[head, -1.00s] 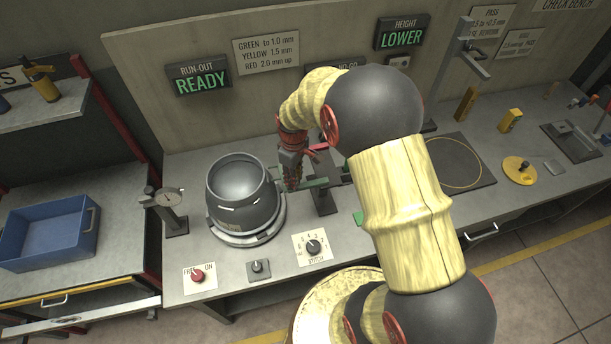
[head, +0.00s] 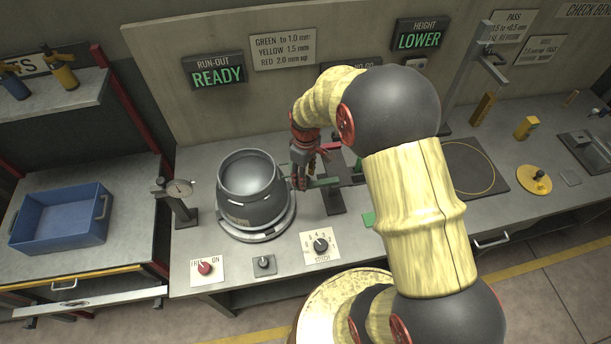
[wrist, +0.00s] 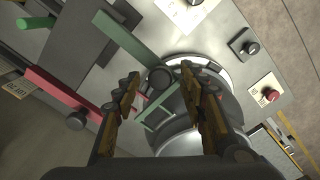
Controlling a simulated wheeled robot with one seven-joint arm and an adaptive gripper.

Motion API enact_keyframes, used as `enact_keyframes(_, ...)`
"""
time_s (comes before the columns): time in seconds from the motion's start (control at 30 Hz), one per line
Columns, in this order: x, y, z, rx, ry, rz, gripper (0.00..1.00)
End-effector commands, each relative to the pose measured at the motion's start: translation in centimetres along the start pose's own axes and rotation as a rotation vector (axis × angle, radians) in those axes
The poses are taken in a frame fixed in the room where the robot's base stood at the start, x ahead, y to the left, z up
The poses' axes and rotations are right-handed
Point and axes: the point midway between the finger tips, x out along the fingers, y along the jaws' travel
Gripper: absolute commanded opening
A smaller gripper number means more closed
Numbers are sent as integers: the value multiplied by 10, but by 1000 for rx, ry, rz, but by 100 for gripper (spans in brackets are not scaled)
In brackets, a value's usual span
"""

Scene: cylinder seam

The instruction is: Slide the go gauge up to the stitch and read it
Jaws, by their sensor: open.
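The go gauge appears as a green slide bar (wrist: 125,38) with a dark round knob (wrist: 159,78) and thin green prongs beyond it. In the head view the green bar (head: 326,183) lies beside the grey cylinder (head: 250,188). The cylinder also shows in the wrist view (wrist: 226,108), under the prongs; whether they touch it is unclear. My gripper (wrist: 160,74) is open, its fingers on either side of the knob with gaps visible. In the head view my gripper (head: 304,172) is right of the cylinder. The stitch itself cannot be made out.
A red bar (wrist: 58,90) with a knob lies beside the green one. A dial indicator (head: 180,188) stands left of the cylinder. The stitch dial (head: 320,245) and red FREE/ON knob (head: 204,268) are in front. The run-out display (head: 217,74) reads READY; the height display (head: 420,37) reads LOWER.

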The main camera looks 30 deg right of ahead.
Motion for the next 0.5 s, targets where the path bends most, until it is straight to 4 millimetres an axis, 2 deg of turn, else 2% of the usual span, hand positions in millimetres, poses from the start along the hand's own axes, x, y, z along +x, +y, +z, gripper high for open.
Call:
enact_keyframes(0.17,-20,1,-1,0,3,3,42)
enact_keyframes(0.5,-87,0,-1,0,3,2,42)
